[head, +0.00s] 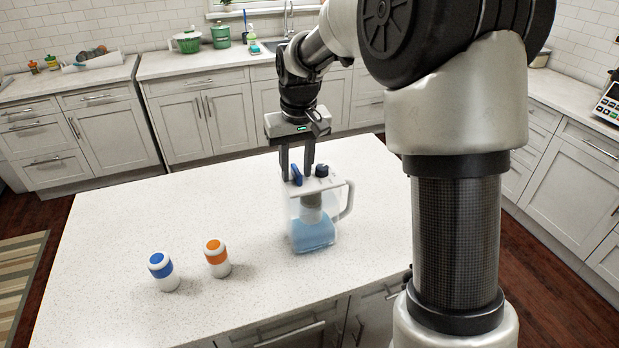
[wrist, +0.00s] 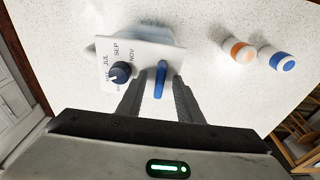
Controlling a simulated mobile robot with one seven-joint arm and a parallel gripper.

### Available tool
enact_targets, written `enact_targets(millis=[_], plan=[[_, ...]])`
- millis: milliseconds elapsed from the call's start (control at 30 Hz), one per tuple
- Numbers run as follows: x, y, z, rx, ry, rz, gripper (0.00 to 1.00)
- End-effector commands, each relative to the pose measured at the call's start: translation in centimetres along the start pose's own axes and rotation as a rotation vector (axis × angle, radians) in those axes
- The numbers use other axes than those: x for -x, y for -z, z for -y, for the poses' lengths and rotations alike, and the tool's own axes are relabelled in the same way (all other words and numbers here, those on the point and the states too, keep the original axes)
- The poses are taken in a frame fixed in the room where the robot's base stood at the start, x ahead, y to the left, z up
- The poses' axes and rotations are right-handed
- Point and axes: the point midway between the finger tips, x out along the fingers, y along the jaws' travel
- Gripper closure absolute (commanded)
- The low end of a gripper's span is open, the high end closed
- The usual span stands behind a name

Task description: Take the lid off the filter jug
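The filter jug (head: 313,232) stands upright on the island counter with blue water in it and a clear handle on its right. Its white lid (head: 319,185) is seated on top. The lid carries a blue upright grip (head: 297,175) and a dark dial (head: 322,170). In the wrist view the lid (wrist: 140,50) shows month letters around the dial (wrist: 121,72). My gripper (head: 297,178) points down over the lid, with one finger on each side of the blue grip (wrist: 160,80). The fingers look apart, with small gaps beside the grip; contact is not clear.
A white bottle with a blue band (head: 163,271) and one with an orange band (head: 217,258) stand on the counter (head: 110,235) left of the jug. The counter around the jug is otherwise clear. Green pots (head: 187,42) stand on the back worktop.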

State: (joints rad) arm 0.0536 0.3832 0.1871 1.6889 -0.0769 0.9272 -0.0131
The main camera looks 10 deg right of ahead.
Motion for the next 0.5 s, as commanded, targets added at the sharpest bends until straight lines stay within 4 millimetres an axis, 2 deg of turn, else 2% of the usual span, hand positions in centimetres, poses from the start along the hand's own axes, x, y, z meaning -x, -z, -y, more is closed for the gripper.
enact_targets(millis=[33, 200, 233, 500], plan=[[0.02, 0.01, -0.01, 0.000, 0.000, 0.000, 0.69], [0.04, 0.01, -0.02, 0.000, 0.000, 0.000, 0.98], [0.04, 0.01, -0.01, 0.000, 0.000, 0.000, 1.00], [0.12, 0.04, -0.02, 0.000, 0.000, -0.001, 1.00]])
